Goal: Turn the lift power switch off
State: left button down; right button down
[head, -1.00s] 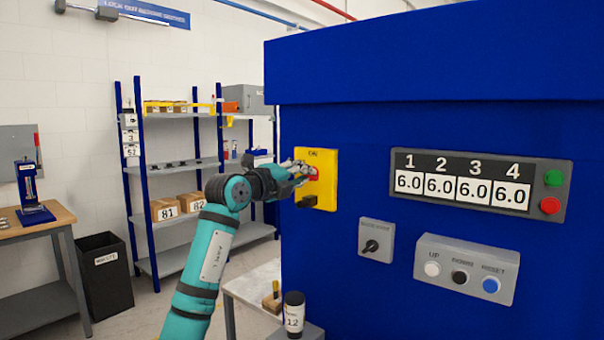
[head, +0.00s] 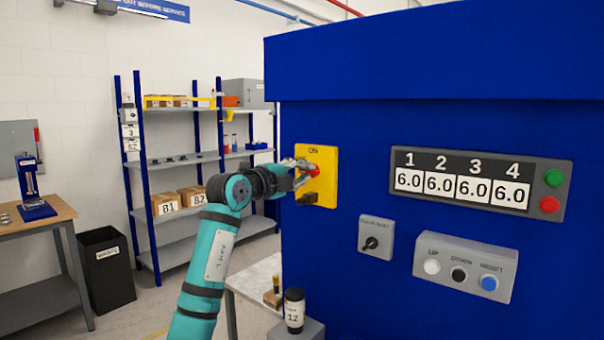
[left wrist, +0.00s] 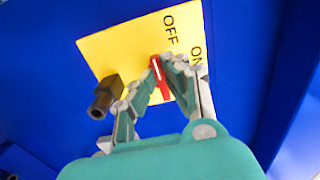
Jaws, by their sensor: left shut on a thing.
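The lift power switch is a yellow plate (head: 322,190) on the side of the blue machine, marked ON at the top in the head view. In the left wrist view the plate (left wrist: 110,52) shows both OFF and ON, with a red knob (left wrist: 160,80) bearing a white line. The red knob (head: 314,171) also shows beside my fingers in the head view. My left gripper (left wrist: 158,78) is shut on the red knob, its two fingertips at either side of it. It also shows in the head view (head: 308,172). My right gripper is not in view.
A dark block-like part (left wrist: 104,97) sticks out from the plate beside my left fingers. The blue machine (head: 345,270) carries a counter display (head: 470,185), a grey rotary switch (head: 373,238) and a button box (head: 465,270). A shelf rack (head: 185,160) stands behind.

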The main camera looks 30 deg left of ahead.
pick_arm(q)
jog(key=shift+f, duration=0.1)
jog(key=c, duration=1.4)
grip_release()
jog(key=s, duration=0.8)
jog(key=s+a, duration=0.1)
jog(key=s, duration=0.3)
